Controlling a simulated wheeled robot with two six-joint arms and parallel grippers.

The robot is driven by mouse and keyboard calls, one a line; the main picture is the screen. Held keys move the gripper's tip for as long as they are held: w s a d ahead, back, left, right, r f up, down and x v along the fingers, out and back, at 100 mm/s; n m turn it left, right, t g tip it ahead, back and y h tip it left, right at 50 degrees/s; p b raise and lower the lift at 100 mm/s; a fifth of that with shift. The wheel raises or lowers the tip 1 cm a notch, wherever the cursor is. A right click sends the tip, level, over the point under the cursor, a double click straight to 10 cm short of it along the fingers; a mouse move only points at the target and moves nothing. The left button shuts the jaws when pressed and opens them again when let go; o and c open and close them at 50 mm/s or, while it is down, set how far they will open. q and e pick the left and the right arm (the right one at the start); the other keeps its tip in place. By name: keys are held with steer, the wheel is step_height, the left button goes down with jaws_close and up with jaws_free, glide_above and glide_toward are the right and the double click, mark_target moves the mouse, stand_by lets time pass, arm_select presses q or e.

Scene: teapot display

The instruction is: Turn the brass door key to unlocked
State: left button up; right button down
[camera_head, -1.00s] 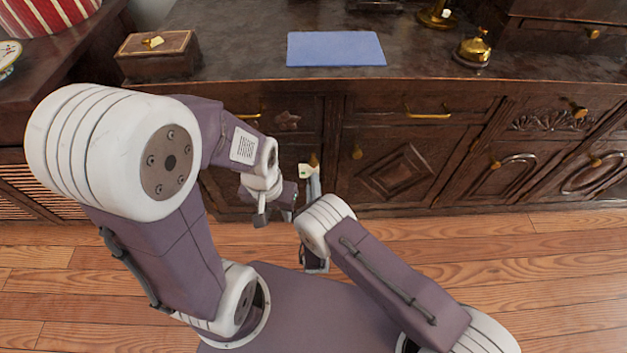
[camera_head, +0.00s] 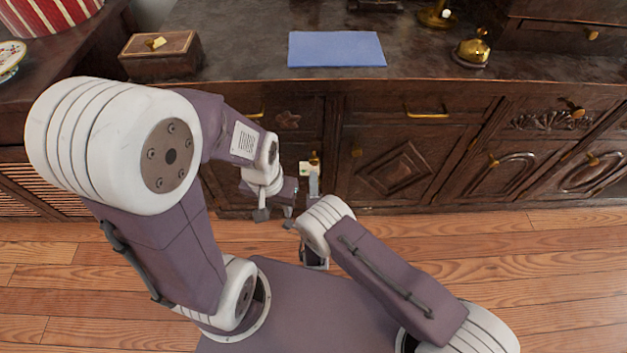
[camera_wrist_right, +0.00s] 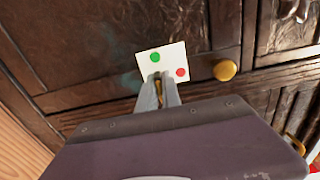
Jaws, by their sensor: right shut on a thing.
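A white plate with a green dot and a red dot (camera_wrist_right: 160,60) is on the dark wooden cabinet door; it also shows in the head view (camera_head: 304,168). My right gripper (camera_wrist_right: 158,86) is in front of the plate's lower edge, its pale fingers shut on the brass key (camera_wrist_right: 158,92). Only a sliver of the key shows between the fingers, so its turn angle cannot be read. In the head view, the right fingers (camera_head: 314,184) are partly hidden behind my right wrist. My left gripper (camera_head: 275,219) hangs lower and to the left; its jaws are not clear.
A round brass knob (camera_wrist_right: 225,70) is right of the plate. The cabinet top holds a blue mat (camera_head: 336,49), a wooden box (camera_head: 160,56) and a brass bell (camera_head: 471,52). My two arms are close together before the cabinet. Bare wooden floor (camera_head: 530,260) lies to the right.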

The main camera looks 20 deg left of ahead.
stand_by(0.4)
steer(key=c, duration=1.5)
jaws_free()
steer(key=shift+c, duration=0.2)
steer(key=shift+s, duration=0.1)
